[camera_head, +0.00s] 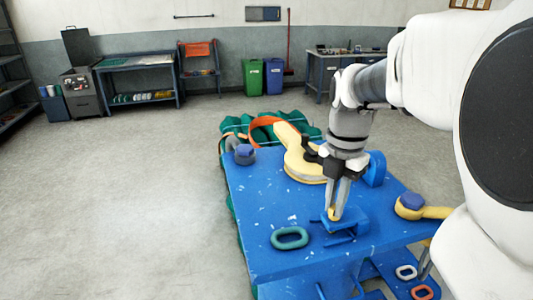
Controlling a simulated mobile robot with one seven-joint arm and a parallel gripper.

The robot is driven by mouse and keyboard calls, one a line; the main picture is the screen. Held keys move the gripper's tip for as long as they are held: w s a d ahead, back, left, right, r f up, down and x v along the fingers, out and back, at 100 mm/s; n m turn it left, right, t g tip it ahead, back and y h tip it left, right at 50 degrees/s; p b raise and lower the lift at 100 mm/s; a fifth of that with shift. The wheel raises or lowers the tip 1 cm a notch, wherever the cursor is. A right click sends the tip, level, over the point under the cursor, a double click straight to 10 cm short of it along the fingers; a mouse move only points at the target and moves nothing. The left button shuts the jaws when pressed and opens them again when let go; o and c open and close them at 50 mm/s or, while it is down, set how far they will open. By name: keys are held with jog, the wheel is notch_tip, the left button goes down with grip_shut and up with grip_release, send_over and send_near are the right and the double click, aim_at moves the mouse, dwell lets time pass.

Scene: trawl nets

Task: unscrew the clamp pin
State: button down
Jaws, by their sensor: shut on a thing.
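My gripper (337,208) points down over the blue table (265,245).
A green oval link (290,238) lies left of the fixture. A yellow part with a blue top (411,205) is at the right edge. Green netting (292,124) hangs behind the table. Floor at left is clear.

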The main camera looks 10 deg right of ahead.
aim_at(334, 206)
jog(key=shift+s+f, duration=0.15)
jog(key=shift+f, duration=0.05)
jog(key=c, duration=0.9)
grip_release()
jog(key=shift+r, duration=0.1)
notch_tip(334, 206, up, 18)
jog(key=p, duration=0.1)
jog(key=shift+f, duration=0.25)
